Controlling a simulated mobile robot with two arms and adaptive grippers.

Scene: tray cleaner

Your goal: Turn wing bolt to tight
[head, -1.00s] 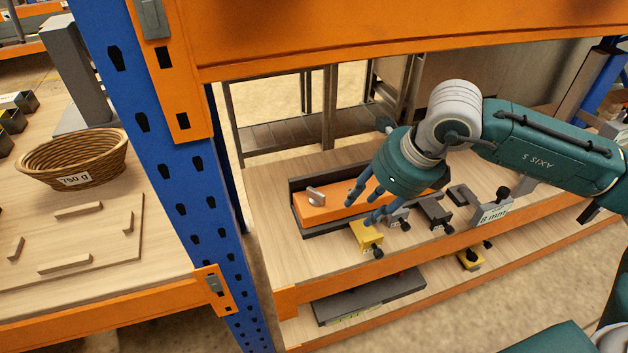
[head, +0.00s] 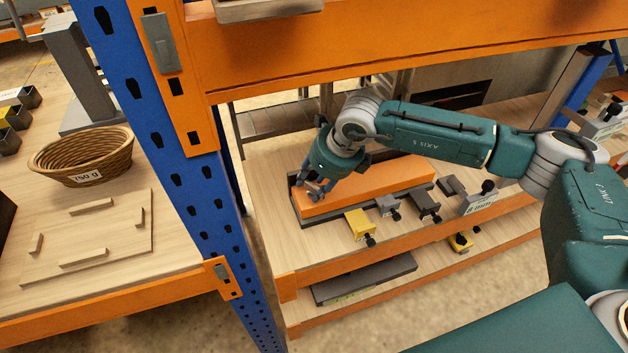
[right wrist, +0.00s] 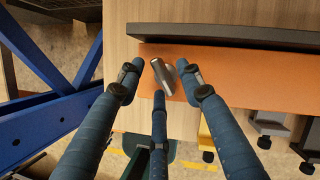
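The wing bolt (right wrist: 164,76) shows in the right wrist view as a grey metal wing on the end of an orange block (right wrist: 222,66). In the head view the orange block (head: 385,188) lies in a dark tray on the shelf. My right gripper (head: 314,190) is over the block's left end and largely hides the bolt there. In the right wrist view the three blue fingers of my right gripper (right wrist: 162,78) are spread around the wing bolt, with gaps visible beside it. Contact cannot be told. My left gripper is not in view.
Yellow (head: 359,224), grey (head: 388,206) and dark (head: 425,205) blocks with black knobs stand in front of the tray. A blue rack post (head: 165,150) stands left of the shelf, and an orange beam (head: 400,52) crosses above. A wicker basket (head: 80,158) sits farther left.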

